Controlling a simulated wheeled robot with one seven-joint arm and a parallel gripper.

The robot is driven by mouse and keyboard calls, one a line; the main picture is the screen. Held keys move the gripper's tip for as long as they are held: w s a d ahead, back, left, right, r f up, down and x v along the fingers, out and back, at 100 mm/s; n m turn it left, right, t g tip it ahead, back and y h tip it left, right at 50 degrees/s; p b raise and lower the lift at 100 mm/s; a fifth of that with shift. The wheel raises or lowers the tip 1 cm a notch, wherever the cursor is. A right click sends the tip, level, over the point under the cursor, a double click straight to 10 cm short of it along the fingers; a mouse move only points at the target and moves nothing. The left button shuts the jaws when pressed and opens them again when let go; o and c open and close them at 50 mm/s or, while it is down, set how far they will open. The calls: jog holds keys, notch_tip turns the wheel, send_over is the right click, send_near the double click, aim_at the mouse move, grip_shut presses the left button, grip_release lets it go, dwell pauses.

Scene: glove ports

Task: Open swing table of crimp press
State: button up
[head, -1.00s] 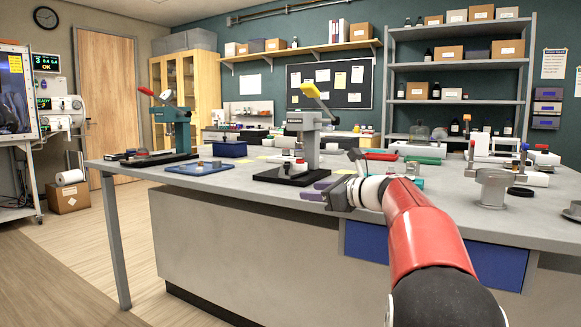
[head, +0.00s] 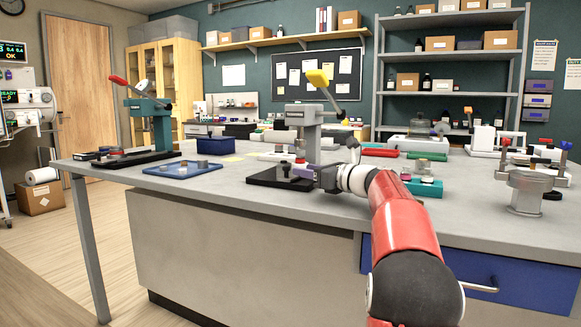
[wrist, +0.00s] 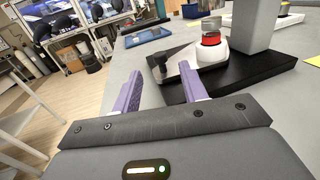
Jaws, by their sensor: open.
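A grey press (head: 311,128) with a yellow-tipped lever (head: 318,78) stands on a black base (head: 262,178) near the bench's front edge. In the wrist view its black base (wrist: 262,75) carries a white swing table (wrist: 188,80) with a red-banded round piece (wrist: 210,39) on top. A dark upright knob (wrist: 158,60) stands at the table's near end. My gripper (wrist: 160,68) is open, its two purple fingers apart and pointing at the knob end. They look short of the knob; contact is not visible. In the head view my gripper (head: 303,172) is beside the base, partly hiding the swing table.
A teal press (head: 158,118) with a red-tipped lever stands to the left. A teal block (head: 424,187) and a grey round stand (head: 526,192) are to the right.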

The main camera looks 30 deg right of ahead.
aim_at(289, 167)
jog(key=p+x, duration=0.1)
jog(key=x, duration=0.4)
jog(key=shift+w+a, duration=0.2)
jog(key=shift+w, duration=0.05)
grip_shut()
